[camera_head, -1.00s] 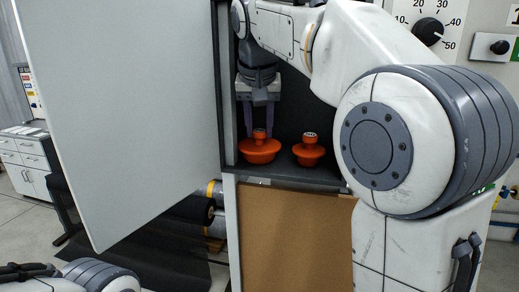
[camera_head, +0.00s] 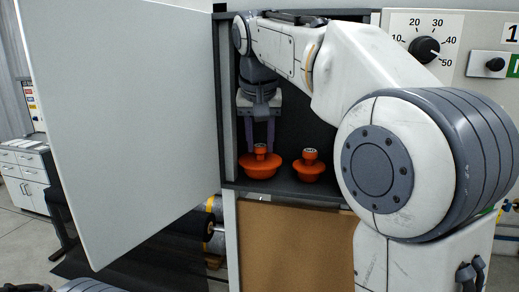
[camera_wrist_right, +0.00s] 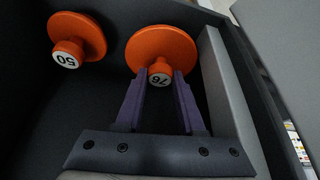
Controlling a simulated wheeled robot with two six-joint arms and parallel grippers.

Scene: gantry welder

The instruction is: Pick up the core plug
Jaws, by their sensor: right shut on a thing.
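Two orange core plugs with round flanged bodies and short knobs stand on the floor of a dark cabinet compartment. The left plug (camera_head: 261,171) in the head view is the one marked 76 (camera_wrist_right: 163,44) in the right wrist view. The other plug (camera_head: 308,172), to its right, is marked 50 (camera_wrist_right: 80,33). My right gripper (camera_head: 260,150) reaches down into the compartment. Its two purple fingers (camera_wrist_right: 161,76) are shut on the knob of the 76 plug, one on each side. The plug appears to rest on the floor. My left gripper is out of view.
A large pale door panel (camera_head: 120,120) stands open at the left of the compartment. The compartment's side wall (camera_wrist_right: 225,95) is close beside the 76 plug. A brown board (camera_head: 295,245) hangs below. A dial panel (camera_head: 424,45) is at the upper right.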

